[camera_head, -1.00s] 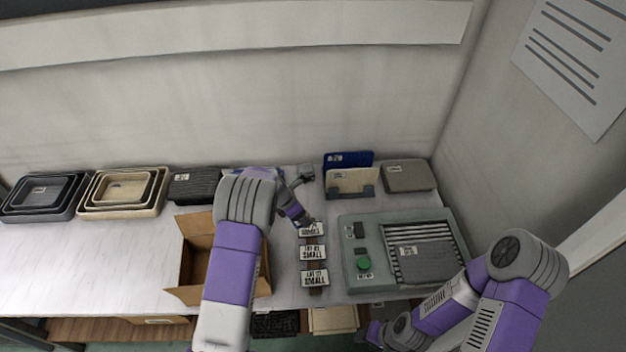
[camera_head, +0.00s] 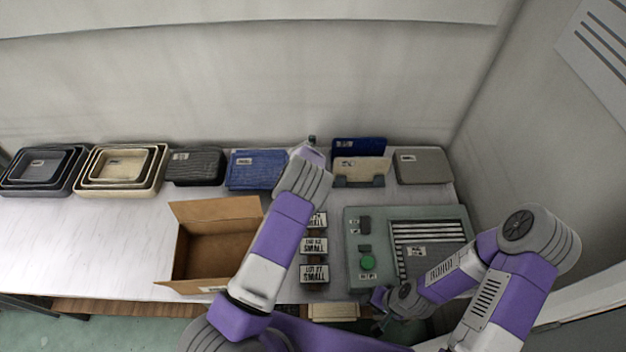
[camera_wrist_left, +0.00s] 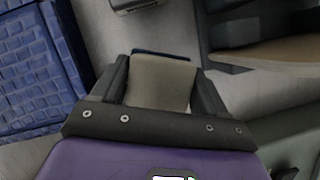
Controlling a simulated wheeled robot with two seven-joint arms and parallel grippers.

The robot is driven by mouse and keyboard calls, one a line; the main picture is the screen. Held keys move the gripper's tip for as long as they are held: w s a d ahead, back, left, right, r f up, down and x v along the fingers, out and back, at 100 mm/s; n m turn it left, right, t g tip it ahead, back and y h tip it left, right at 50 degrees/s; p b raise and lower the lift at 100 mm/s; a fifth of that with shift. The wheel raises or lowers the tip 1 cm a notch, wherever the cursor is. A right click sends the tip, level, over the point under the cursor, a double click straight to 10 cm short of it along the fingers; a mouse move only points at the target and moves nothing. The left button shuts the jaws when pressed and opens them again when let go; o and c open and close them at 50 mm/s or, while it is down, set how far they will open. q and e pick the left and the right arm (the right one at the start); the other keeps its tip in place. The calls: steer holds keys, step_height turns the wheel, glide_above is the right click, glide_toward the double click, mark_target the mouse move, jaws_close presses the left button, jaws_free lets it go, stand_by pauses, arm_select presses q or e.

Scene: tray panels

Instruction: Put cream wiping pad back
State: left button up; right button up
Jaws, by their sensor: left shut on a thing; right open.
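In the left wrist view, my left gripper (camera_wrist_left: 160,85) is shut on a small cream pad (camera_wrist_left: 160,82) with a dark blue edge at its far end. In the head view, my left arm reaches to the back of the table, between the blue textured stack (camera_head: 254,171) and the cream panel in the rack. Its fingers and the pad are mostly hidden there by the wrist. A small grey-green thing (camera_head: 312,140) shows just beyond the wrist; I cannot tell what it is. My right gripper (camera_head: 380,298) is open and empty at the front edge, below the green machine.
A cream panel (camera_head: 360,168) and a blue panel (camera_head: 358,146) stand in a rack right of my left wrist. The open cardboard box (camera_head: 185,255), several labelled blocks (camera_head: 313,273) and the green machine (camera_head: 368,282) stand in front. Nested trays (camera_head: 85,180) line the left. The table front left is clear.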

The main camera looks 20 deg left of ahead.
arm_select(q)
steer(key=shift+f, duration=1.75)
steer(key=shift+f, duration=0.1)
steer(key=o, duration=1.1)
steer(key=p+v, duration=0.1)
steer(key=v, duration=1.1)
steer(key=shift+w, duration=0.1)
